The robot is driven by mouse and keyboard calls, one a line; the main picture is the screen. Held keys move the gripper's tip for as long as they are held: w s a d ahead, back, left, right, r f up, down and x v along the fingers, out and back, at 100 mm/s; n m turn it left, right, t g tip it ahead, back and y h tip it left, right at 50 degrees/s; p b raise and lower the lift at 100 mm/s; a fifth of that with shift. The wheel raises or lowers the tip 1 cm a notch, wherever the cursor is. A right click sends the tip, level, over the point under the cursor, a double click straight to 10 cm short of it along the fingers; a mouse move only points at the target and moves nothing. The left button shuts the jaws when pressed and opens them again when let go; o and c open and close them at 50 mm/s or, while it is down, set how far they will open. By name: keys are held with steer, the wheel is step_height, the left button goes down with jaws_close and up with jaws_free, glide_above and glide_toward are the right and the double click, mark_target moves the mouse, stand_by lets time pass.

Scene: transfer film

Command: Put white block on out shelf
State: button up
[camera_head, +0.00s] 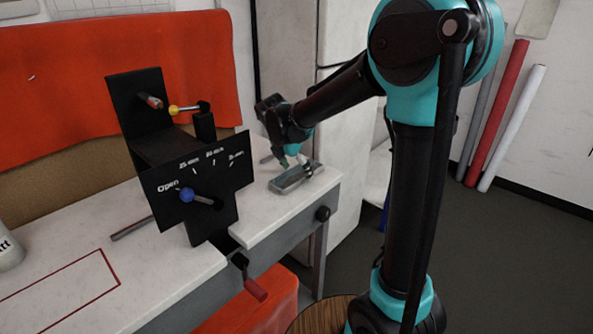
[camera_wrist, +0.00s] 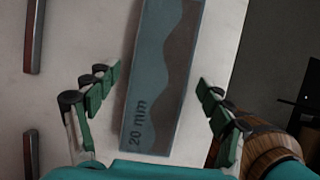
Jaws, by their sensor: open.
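No clearly white block shows. In the wrist view a long, flat grey-blue block (camera_wrist: 155,110) marked "20 mm", with a wavy brown area on its face, lies on a pale surface. My gripper (camera_wrist: 160,78) is open, with its green-padded fingers apart on either side of this block and no visible contact. In the head view my gripper (camera_head: 292,160) is low over a small grey oblong piece (camera_head: 297,178) at the right end of the white table. I cannot tell which surface is the out shelf.
A black fixture (camera_head: 165,150) with a blue-knobbed lever and an "Open" dial stands on the white table (camera_head: 90,250), left of my gripper. Dark metal bars (camera_wrist: 34,35) lie left in the wrist view.

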steer(key=v, duration=1.2)
steer(key=s+d+f+m+y, duration=0.1)
steer(key=s+d+f+m, duration=0.8)
steer(key=m, duration=0.4)
steer(key=s+d+f+m+t+y, duration=0.1)
steer(key=s+d+f+m+y, duration=0.1)
steer(key=s+d+f+m, duration=0.7)
step_height(320, 180, down, 4)
steer(key=s+m, duration=0.1)
steer(key=m, duration=0.4)
steer(key=shift+s+d+r, duration=0.15)
steer(key=shift+s+d, duration=0.15)
steer(key=shift+d, duration=0.05)
